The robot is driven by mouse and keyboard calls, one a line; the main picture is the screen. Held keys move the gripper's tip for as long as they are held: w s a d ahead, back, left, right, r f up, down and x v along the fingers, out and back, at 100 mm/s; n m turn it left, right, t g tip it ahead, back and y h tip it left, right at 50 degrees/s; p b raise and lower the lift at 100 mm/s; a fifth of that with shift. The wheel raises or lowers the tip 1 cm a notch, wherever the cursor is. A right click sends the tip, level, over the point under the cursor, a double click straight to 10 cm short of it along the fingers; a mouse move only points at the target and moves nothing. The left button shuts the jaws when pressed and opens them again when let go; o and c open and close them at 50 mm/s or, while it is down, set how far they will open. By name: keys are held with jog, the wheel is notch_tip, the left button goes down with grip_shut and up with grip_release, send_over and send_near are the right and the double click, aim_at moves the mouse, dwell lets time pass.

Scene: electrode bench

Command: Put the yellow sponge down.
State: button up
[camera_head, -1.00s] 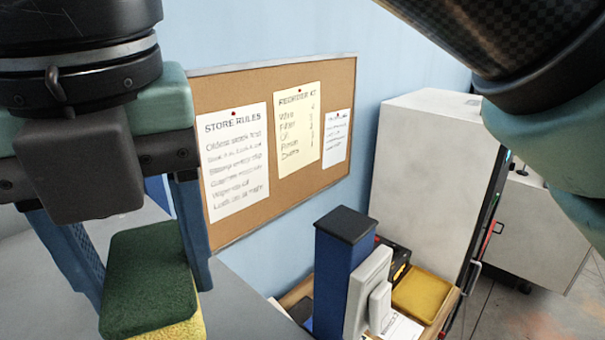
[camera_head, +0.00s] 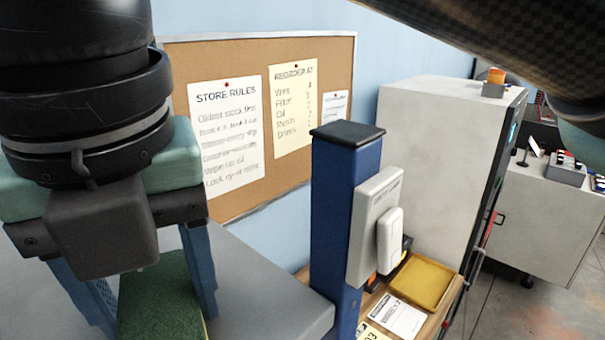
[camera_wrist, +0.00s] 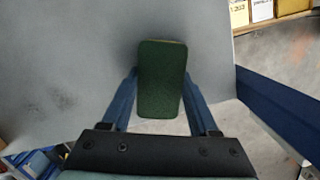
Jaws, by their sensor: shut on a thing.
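The sponge (camera_head: 158,300) shows a dark green scouring face on top, and its lower end is cut off by the picture edge. My gripper (camera_head: 150,318) is shut on the sponge, with one blue finger on each side. In the wrist view the green face of the sponge (camera_wrist: 162,80) shows between the fingers of my gripper (camera_wrist: 161,98). A grey surface (camera_wrist: 70,80) lies beneath it. I cannot tell whether the sponge touches that surface.
A blue post (camera_head: 338,230) with a white box stands right of the grey surface. Beyond it, a yellow tray (camera_head: 424,284) and papers lie on a wooden top. A large white cabinet (camera_head: 420,150) stands behind. The grey surface around the sponge looks clear.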

aim_at(157, 317)
jog(key=shift+f, duration=0.1)
jog(key=o, duration=1.2)
notch_tip(157, 317, up, 12)
jog(key=s+p, duration=0.1)
jog(key=p, duration=0.6)
jog(key=shift+s+d+p, duration=0.3)
jog(key=shift+d+p, duration=0.1)
jog(key=shift+d, duration=0.05)
